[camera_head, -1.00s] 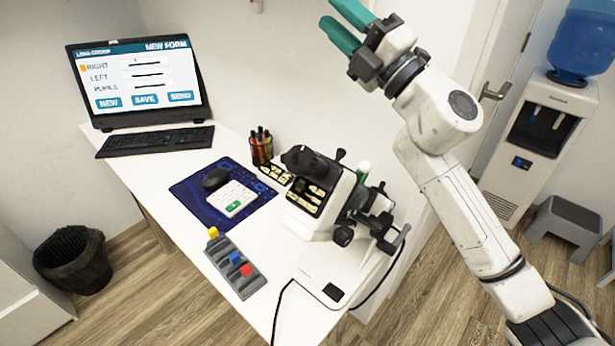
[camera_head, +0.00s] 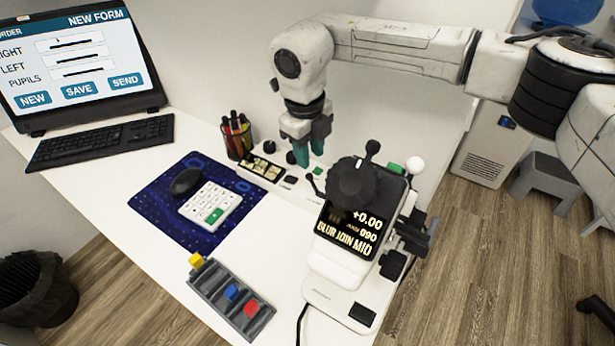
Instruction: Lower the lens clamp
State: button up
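The lens meter (camera_head: 345,240) stands on the desk, its lit screen showing +0.00 and 090. A round black eyepiece is on top. Around its head are a black-knobbed lever (camera_head: 371,150), a white-ball lever (camera_head: 414,164) and a green piece (camera_head: 396,168). I cannot tell which part is the lens clamp; the meter's far side is hidden. My gripper (camera_head: 309,155) points down behind and left of the meter's head. Its teal fingers look slightly apart with nothing seen between them. I cannot tell whether they touch anything.
A tray of small parts (camera_head: 262,167) and a pen cup (camera_head: 237,138) are near my gripper. A blue mat (camera_head: 150,205) holds a mouse and white keypad. A grey rack (camera_head: 215,290) with coloured blocks is in front. A monitor (camera_head: 75,60) and keyboard (camera_head: 100,142) stand left.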

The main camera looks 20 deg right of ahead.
aim_at(311, 176)
jog(key=f, duration=0.9)
jog(key=shift+w+d+f, duration=0.15)
jog(key=shift+d+f, duration=0.15)
jog(key=shift+f, duration=0.1)
jog(key=shift+c, duration=0.2)
grip_shut()
